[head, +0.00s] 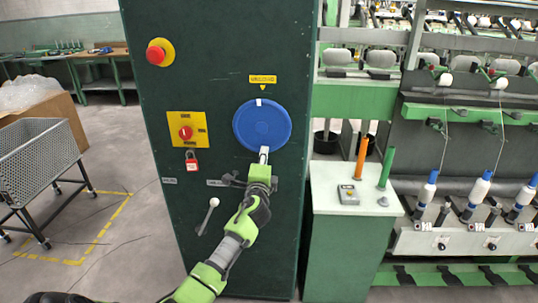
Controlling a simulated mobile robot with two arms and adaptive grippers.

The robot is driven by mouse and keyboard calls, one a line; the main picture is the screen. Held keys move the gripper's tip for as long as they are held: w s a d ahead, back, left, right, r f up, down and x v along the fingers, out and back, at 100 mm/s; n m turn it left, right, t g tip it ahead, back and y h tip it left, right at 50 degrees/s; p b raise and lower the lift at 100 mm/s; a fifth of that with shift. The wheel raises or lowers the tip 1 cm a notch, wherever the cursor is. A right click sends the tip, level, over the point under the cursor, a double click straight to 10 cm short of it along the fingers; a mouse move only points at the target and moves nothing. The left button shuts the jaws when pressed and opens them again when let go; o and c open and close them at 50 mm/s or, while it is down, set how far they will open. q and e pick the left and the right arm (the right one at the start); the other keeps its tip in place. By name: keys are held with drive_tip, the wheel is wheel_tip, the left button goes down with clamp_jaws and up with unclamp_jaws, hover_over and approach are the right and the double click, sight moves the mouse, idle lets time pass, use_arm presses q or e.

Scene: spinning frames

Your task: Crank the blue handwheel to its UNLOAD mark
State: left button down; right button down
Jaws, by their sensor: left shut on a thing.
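The blue handwheel (262,125) is a round disc on the front of the dark green cabinet. A small white mark shows at its top edge. A yellow label (263,79) with a small downward pointer sits just above it; its text is too small to read. My left gripper (264,156) reaches up from below and is shut on the wheel at its lower rim, where the fingers hide the part held. My right gripper is not in view.
A green pedestal (345,245) stands at right. A mesh cart (40,160) is left.

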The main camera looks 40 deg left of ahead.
use_arm(q)
drive_tip(key=shift+s+a+r+m, duration=0.2)
drive_tip(key=shift+a+r+m, duration=0.2)
drive_tip(key=shift+a+r, duration=0.15)
drive_tip(key=c, duration=1.9)
unclamp_jaws()
drive_tip(key=shift+a, duration=0.1)
drive_tip(key=shift+w+a+f, duration=0.1)
drive_tip(key=shift+w+f, duration=0.05)
drive_tip(key=shift+f, duration=0.25)
drive_tip(key=shift+d, duration=0.2)
drive_tip(key=shift+s+d, duration=0.2)
drive_tip(key=shift+s, duration=0.15)
drive_tip(key=v, duration=1.1)
drive_tip(key=shift+a, duration=0.15)
drive_tip(key=shift+s, duration=0.1)
